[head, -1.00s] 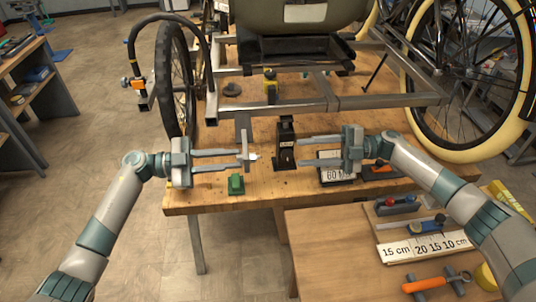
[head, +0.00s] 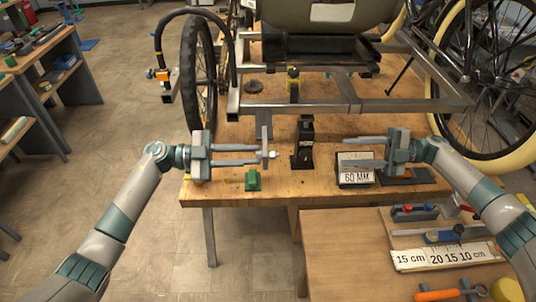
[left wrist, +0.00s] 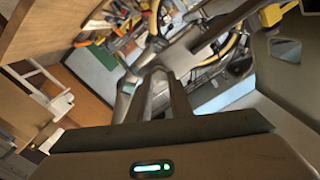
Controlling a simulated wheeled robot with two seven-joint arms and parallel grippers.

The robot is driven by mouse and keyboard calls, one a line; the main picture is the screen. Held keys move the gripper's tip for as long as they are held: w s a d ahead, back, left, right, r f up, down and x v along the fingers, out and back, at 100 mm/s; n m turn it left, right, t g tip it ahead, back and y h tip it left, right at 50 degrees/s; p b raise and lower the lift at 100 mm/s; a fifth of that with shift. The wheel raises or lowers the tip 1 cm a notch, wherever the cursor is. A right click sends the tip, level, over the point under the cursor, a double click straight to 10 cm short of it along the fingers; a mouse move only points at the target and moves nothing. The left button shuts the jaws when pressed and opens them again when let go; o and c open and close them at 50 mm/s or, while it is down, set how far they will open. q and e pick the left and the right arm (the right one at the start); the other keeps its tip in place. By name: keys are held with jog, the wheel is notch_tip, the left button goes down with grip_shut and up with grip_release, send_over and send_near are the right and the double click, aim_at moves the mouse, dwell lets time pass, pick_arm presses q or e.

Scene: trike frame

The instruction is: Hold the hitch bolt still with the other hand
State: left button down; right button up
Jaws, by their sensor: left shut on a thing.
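The hitch bolt (head: 273,155) shows as a small pale metal piece at a grey upright hitch plate (head: 264,133), below the trike frame's front tube (head: 330,107). My left gripper (head: 258,155) reaches in from the left. Its fingers are shut at the bolt, and they hide part of it and the plate. The fingers also show in the left wrist view (left wrist: 157,95), where the bolt cannot be made out. My right gripper (head: 346,152) is open and empty, with its fingers pointing left. It is apart from the bolt, above the 60 MM card.
A black stand (head: 304,148) is between the grippers. A green block (head: 253,180) lies near the front edge of the wooden bench (head: 215,190). The 60 MM box (head: 357,177) is below my right fingers. A lower table (head: 345,235) holds gauges and tools.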

jog(key=shift+d, duration=2.5)
pick_arm(q)
jog(key=c, duration=1.5)
grip_release()
jog(key=shift+c, duration=0.2)
jog(key=a+b, duration=0.6)
jog(key=a, duration=1.1)
jog(key=shift+a, duration=0.25)
pick_arm(e)
notch_tip(320, 180, down, 6)
jog(key=shift+f, duration=0.2)
pick_arm(q)
jog(key=shift+r, duration=0.1)
pick_arm(e)
jog(key=shift+r, duration=0.1)
